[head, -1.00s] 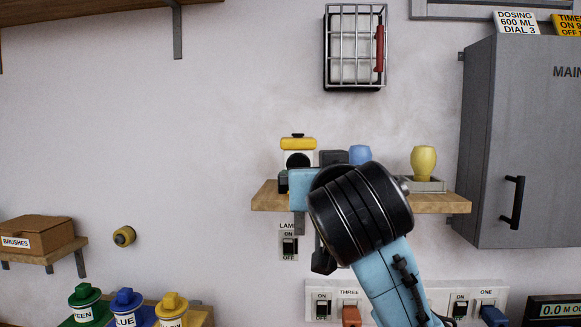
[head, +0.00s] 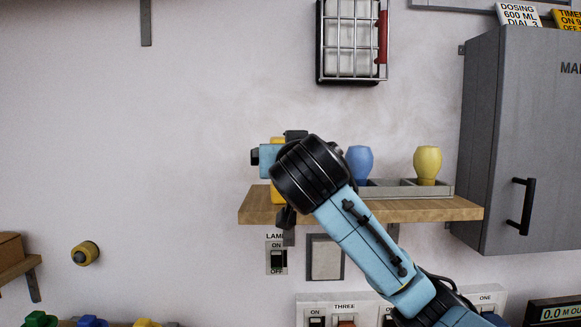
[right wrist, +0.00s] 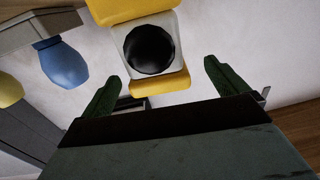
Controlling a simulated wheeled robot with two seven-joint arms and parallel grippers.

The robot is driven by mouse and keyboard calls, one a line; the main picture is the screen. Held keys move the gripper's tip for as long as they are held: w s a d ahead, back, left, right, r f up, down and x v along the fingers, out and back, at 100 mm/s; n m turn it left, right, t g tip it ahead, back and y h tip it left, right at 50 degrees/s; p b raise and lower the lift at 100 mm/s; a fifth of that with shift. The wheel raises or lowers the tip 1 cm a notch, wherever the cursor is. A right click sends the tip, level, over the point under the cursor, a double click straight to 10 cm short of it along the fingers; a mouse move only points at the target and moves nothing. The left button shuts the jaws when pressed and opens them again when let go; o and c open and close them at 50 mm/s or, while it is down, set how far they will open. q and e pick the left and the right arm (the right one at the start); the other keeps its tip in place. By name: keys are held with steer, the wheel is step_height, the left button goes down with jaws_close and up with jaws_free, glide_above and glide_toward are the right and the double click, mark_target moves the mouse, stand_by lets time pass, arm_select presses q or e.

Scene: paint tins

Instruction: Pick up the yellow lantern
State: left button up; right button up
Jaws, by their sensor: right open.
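The yellow lantern (right wrist: 160,82) has yellow ends, a white middle and a round black lens. In the right wrist view it shows between the open green fingers of my right gripper (right wrist: 162,72), with a visible gap to each finger. How deep it sits between them is hard to tell. In the head view my right wrist and gripper (head: 266,161) cover most of the lantern (head: 277,192), leaving small yellow parts showing at the left end of the wooden shelf (head: 400,209). My left gripper is not in view.
A blue bulb-shaped item (head: 359,164) and a yellow one (head: 427,165) stand in a grey tray (head: 440,190) on the shelf, right of my wrist. A lamp switch (head: 277,258) is below. A caged wall lamp (head: 350,45) hangs above, a grey cabinet (head: 500,140) at right.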

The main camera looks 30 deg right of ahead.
steer(key=p+x, duration=0.1)
steer(key=x, duration=0.1)
steer(key=p+x, duration=0.1)
steer(key=x, duration=0.1)
steer(key=shift+s+d+r, duration=0.1)
steer(key=shift+d+r, duration=0.1)
steer(key=shift+d, duration=0.05)
steer(key=shift+w+d, duration=0.2)
steer(key=shift+w, duration=0.1)
steer(key=shift+w+f, duration=0.1)
steer(key=shift+w, duration=0.05)
steer(key=c, duration=1.3)
